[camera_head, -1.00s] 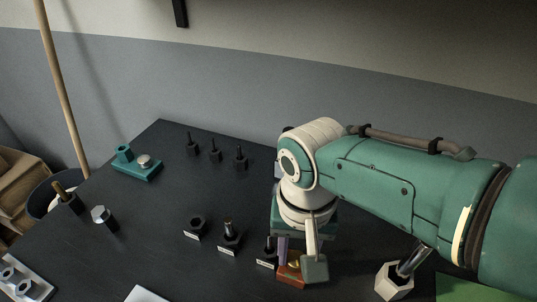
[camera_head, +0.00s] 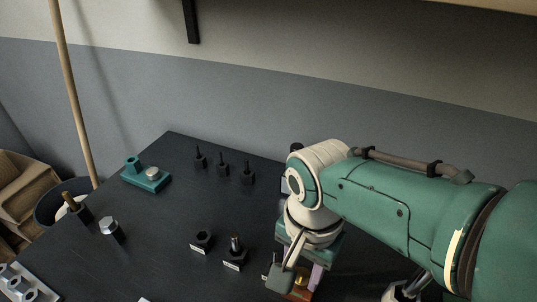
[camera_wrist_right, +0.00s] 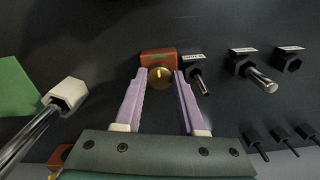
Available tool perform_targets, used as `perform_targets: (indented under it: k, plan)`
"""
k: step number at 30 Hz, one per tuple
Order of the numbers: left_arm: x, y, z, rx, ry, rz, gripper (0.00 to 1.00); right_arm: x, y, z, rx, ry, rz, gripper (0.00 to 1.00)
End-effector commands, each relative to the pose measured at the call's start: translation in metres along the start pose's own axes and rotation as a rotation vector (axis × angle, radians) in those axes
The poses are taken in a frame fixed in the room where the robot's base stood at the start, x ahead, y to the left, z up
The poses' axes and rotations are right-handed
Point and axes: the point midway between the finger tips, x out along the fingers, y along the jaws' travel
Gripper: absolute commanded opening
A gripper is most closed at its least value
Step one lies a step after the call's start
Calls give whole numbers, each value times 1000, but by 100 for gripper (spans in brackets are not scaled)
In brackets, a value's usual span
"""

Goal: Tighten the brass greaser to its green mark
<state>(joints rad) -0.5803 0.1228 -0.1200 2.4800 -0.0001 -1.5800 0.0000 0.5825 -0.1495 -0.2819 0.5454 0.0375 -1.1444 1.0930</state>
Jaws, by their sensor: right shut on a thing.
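The brass greaser (camera_wrist_right: 160,78) is a round brass cap with a bright yellow line on it, set against a red-brown block (camera_wrist_right: 158,56). A small green mark shows on the block just above the cap in the right wrist view. My right gripper (camera_wrist_right: 161,78) has its lilac fingers on either side of the cap and is shut on it. In the head view the right gripper (camera_head: 297,277) reaches down over the block, and the greaser is mostly hidden by a finger. My left gripper is not in view.
Labelled black holders (camera_head: 235,252) stand close beside the block, some holding dark or metal pins. A pale hexagonal cup with a metal rod (camera_wrist_right: 68,92) and a green mat (camera_wrist_right: 15,88) lie on the other side. A teal fixture (camera_head: 147,177) stands farther back left.

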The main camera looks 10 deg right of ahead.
Motion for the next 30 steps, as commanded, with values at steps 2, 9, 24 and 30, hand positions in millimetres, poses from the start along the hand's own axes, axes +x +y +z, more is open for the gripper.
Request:
perform_targets:
  k: [2,9,24,30]
  plan:
    - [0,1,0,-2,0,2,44,-1,0,-1,0,2,-1,0]
    - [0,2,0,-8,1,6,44,-1,0,-1,-1,2,-1,41]
    - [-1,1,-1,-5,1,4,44,-2,0,0,-1,1,0,69]
    - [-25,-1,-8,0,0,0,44,-30,0,0,-1,2,-2,69]
